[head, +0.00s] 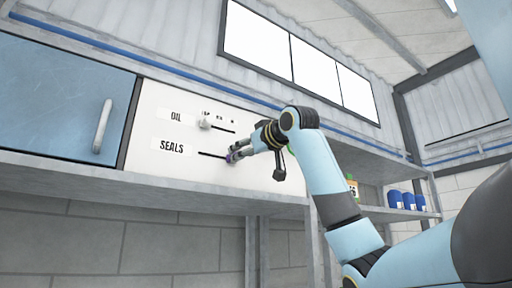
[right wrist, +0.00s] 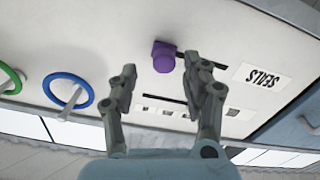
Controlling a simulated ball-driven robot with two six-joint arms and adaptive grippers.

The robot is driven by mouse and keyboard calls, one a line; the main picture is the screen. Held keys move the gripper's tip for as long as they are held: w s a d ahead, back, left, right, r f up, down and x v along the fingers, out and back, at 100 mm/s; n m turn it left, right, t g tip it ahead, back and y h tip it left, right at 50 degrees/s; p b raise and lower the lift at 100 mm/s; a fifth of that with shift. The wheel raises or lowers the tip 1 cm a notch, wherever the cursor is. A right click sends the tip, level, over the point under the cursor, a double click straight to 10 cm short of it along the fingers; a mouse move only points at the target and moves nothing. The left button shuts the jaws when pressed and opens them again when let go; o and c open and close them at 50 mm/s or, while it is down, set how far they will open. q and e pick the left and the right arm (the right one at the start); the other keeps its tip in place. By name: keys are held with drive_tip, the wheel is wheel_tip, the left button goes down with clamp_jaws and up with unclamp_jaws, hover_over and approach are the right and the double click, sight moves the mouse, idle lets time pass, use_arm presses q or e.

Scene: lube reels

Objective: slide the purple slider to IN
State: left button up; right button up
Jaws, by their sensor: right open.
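The purple slider (right wrist: 163,58) is a small knob on the white panel in the right wrist view, which shows the panel upside down. A dark slot (right wrist: 213,65) runs from it toward the SEALS label (right wrist: 263,76). In the head view, the slot sits beside the SEALS label (head: 172,146), and my right gripper (head: 235,155) largely hides the slider at the slot's right end. In the right wrist view my right gripper (right wrist: 161,67) is open, with its fingertips on either side of the slider. Contact cannot be told. My left gripper is not in view.
The OIL row has a pale knob (head: 205,124) above. Blue (right wrist: 68,92) and green (right wrist: 10,78) rings stand on the panel. A blue cabinet door (head: 55,95) with a handle is left of the panel. Blue containers (head: 401,200) stand on a shelf at right.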

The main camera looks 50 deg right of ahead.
drive_tip(key=v, duration=0.7)
drive_tip(key=shift+s, duration=0.35)
drive_tip(key=shift+f, duration=0.1)
